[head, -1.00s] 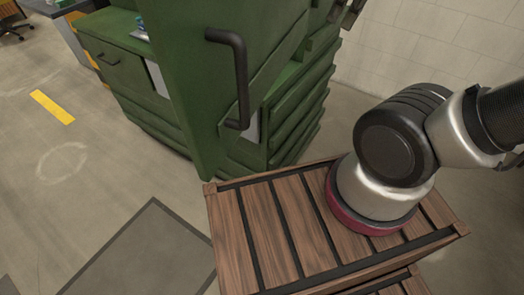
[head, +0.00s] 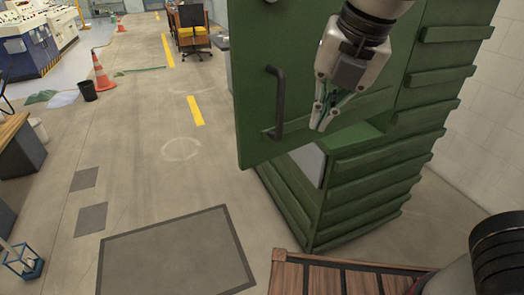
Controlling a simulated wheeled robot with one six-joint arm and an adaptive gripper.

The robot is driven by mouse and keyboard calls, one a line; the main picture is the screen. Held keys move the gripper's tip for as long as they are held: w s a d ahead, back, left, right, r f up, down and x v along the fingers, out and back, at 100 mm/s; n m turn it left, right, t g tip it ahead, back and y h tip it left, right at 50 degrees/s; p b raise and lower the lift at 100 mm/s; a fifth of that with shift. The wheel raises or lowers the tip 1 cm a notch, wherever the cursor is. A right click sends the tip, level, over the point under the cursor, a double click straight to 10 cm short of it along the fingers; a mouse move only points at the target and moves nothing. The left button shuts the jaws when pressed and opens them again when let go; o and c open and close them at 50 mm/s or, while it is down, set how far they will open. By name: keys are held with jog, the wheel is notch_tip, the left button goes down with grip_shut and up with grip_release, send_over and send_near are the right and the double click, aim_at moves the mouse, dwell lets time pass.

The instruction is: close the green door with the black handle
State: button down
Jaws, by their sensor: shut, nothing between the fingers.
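The green door (head: 248,95) stands open, swung out from the green cabinet (head: 372,180) at centre right. Its black handle (head: 278,105) is a vertical bar on the door's face. My gripper (head: 322,122) points down to the right of the handle, overlapping the door's lower part in the picture. Its fingers are together and hold nothing. I cannot tell whether the fingertips touch the door. The door's top edge is out of frame, and my arm covers part of its upper right.
A wooden slatted platform (head: 312,275) is at the bottom right, and a pale block wall (head: 480,130) stands behind the cabinet. Open floor with a dark mat (head: 175,255) lies to the left.

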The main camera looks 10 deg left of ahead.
aim_at(255, 140)
jog(key=s+a+n, duration=0.4)
jog(key=a+n, duration=0.2)
jog(key=n, duration=0.3)
jog(key=shift+y, duration=0.4)
jog(key=shift+w+a+f, duration=0.9)
jog(key=shift+f, duration=0.5)
jog(key=shift+w+a+f, duration=0.85)
jog(key=shift+a+f, duration=0.1)
jog(key=shift+f, duration=0.5)
jog(key=shift+w+a+f, duration=0.9)
jog(key=shift+f, duration=0.5)
